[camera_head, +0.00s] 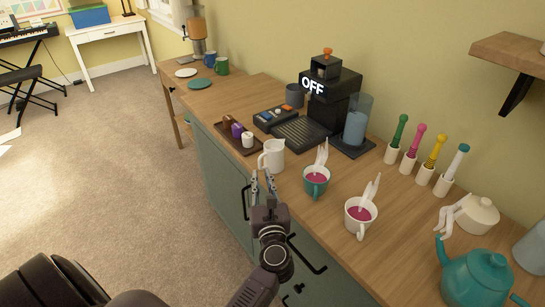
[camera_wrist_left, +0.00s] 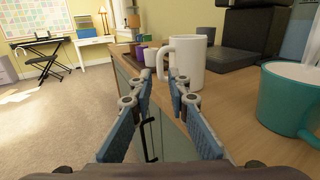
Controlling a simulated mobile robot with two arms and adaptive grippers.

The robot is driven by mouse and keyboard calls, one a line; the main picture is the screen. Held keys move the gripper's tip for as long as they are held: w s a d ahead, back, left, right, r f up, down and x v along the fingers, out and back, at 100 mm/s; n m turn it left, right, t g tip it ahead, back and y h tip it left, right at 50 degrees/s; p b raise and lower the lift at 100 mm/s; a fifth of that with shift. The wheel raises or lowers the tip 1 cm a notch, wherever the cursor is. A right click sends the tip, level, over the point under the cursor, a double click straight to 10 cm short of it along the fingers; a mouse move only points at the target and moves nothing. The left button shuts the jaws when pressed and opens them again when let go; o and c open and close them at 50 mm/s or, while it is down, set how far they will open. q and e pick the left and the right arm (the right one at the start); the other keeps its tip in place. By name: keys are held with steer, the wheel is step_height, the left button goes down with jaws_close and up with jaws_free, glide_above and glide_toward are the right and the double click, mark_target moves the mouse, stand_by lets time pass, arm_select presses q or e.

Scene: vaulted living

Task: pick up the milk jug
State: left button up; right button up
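The milk jug (camera_head: 272,154) is a small white jug standing upright at the front edge of the wooden counter (camera_head: 330,200). In the left wrist view the jug (camera_wrist_left: 188,60) is straight ahead, its handle on the left side. My left gripper (camera_head: 263,178) is just in front of the jug, at the counter's edge. Its two blue-padded fingers (camera_wrist_left: 160,78) are apart with nothing between the pads. The handle lines up with the gap between the fingertips; I cannot tell whether they touch it. My right gripper is not in view.
A teal cup (camera_head: 317,182) and a white cup (camera_head: 359,216) with dark red drinks stand right of the jug. A tray (camera_head: 225,132) with small pots lies behind it, beside a black coffee machine (camera_head: 333,98). A teal teapot (camera_head: 476,280) stands nearer. Cabinet handles (camera_head: 306,262) stick out below.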

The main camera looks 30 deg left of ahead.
mark_target(260, 166)
arm_select(q)
steer(key=x, duration=0.4)
steer(key=shift+f+p, duration=0.15)
steer(key=shift+p, duration=0.25)
steer(key=shift+w+a, duration=0.15)
steer(key=shift+w, duration=0.05)
steer(key=shift+w+f, duration=0.1)
jaws_close()
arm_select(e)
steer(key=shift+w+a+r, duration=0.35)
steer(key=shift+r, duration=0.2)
